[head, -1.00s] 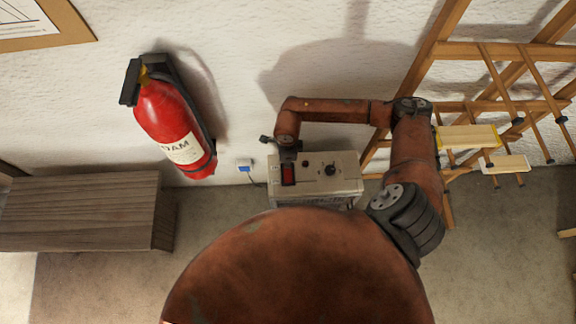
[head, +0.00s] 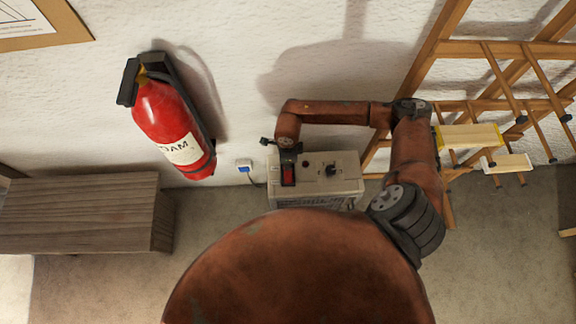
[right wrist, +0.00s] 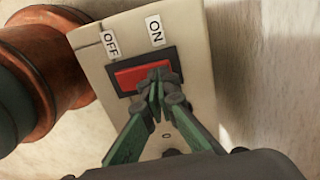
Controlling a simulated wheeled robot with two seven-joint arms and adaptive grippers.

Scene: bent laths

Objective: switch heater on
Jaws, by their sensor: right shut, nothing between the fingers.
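The heater (head: 345,187) is a beige box on the floor against the wall, with a red rocker switch (head: 288,176) and a black knob on its top panel. In the right wrist view the red switch (right wrist: 131,76) sits in a black frame, with an OFF label (right wrist: 110,44) at its left end and an ON label (right wrist: 155,30) at its right end. My right gripper (head: 288,163) is shut and empty. Its fingertips (right wrist: 158,78) are at the switch's ON side and cover part of it; whether they press it I cannot tell. My left gripper is out of view.
A red fire extinguisher (head: 170,115) hangs on the wall left of the heater. A blue-and-white plug (head: 244,166) is in the wall beside it. A wooden cabinet (head: 80,215) stands at left, and wooden lattice racks (head: 480,106) lean at right.

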